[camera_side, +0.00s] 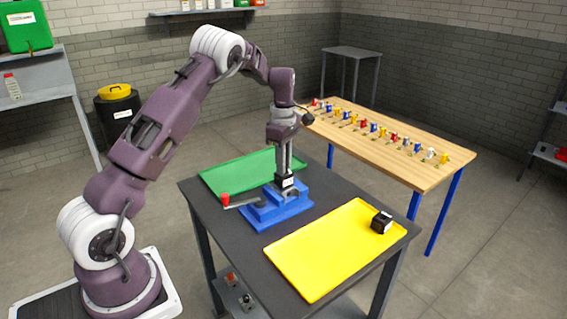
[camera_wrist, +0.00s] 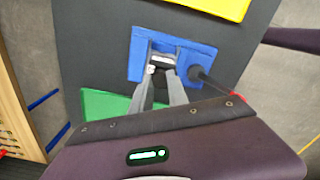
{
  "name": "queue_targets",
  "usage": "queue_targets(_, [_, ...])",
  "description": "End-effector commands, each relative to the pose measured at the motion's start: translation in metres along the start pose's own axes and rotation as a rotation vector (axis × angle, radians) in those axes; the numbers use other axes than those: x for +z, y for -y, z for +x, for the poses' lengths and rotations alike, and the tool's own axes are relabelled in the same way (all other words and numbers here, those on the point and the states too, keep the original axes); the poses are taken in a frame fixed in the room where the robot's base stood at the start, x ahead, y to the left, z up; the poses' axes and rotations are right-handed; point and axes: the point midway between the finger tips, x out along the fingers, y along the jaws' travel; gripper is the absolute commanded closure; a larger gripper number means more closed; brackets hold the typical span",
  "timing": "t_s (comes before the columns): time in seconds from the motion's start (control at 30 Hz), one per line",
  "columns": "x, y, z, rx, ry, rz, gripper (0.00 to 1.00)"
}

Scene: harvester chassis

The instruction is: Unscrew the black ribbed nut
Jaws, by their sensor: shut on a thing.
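A small dark piece (camera_side: 285,182) with a white mark stands in the blue vise (camera_side: 268,212) on the dark table. I take it to be the black nut, but its ribs are too small to make out. My gripper (camera_side: 285,174) points straight down from above and is shut on it. In the wrist view my gripper (camera_wrist: 162,52) has its two grey fingers over the blue vise (camera_wrist: 204,55), around the dark piece. The fingers hide much of the piece, so its thread cannot be seen.
The vise lever has a red knob (camera_side: 225,200) sticking out left. A green tray (camera_side: 235,172) lies behind the vise. A yellow tray (camera_side: 310,262) lies in front at right, with a black-and-white block (camera_side: 381,222) on it. A wooden table (camera_side: 400,135) with several colored parts stands behind.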

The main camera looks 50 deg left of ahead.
Motion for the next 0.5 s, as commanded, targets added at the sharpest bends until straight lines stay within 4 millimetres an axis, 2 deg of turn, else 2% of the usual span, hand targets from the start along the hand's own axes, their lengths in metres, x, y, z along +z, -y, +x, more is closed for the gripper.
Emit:
queue_targets(0.17, [0.0007, 0.0001, 0.0, 0.0, 0.001, -0.021, 1.0])
queue_targets(0.33, [0.0007, 0.0, -0.0001, 0.0, -0.001, -0.364, 1.0])
queue_targets(0.4, [0.0005, 0.0001, -0.0001, 0.0, 0.0, -0.436, 1.0])
queue_targets(0.5, [0.0003, 0.0, -0.0002, 0.0, 0.001, -0.449, 1.0])
